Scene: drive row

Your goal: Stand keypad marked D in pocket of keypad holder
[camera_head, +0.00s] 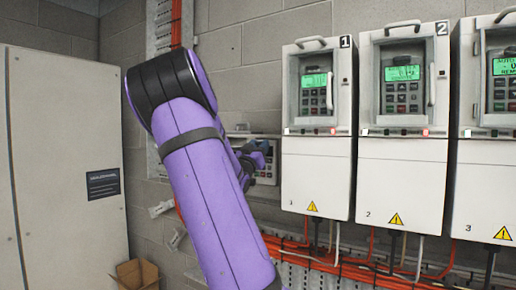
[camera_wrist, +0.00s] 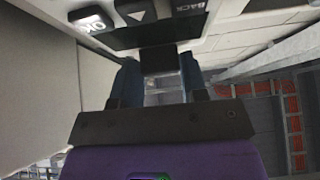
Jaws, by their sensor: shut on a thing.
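My gripper (camera_head: 250,158) is partly hidden behind my purple arm in the head view, in front of the block wall. In the wrist view my gripper (camera_wrist: 159,80) is shut on a keypad (camera_wrist: 105,12), whose face with OK and BACK buttons fills the top edge close to the camera. A dark part of it runs down between the fingers. No letter D is readable on it. In the head view a grey panel with buttons (camera_head: 265,172) shows just behind my gripper, left of drive 1. It may be the keypad holder; its pockets are hidden by my arm and gripper.
Drives marked 1 (camera_head: 316,172), 2 (camera_head: 401,185) and 3 (camera_head: 490,195) stand in a row at right, each with a lit keypad behind a framed front. Red cables (camera_head: 350,272) run below. A tall grey cabinet (camera_head: 50,200) stands left; a cardboard box (camera_head: 137,275) lies low beside it.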

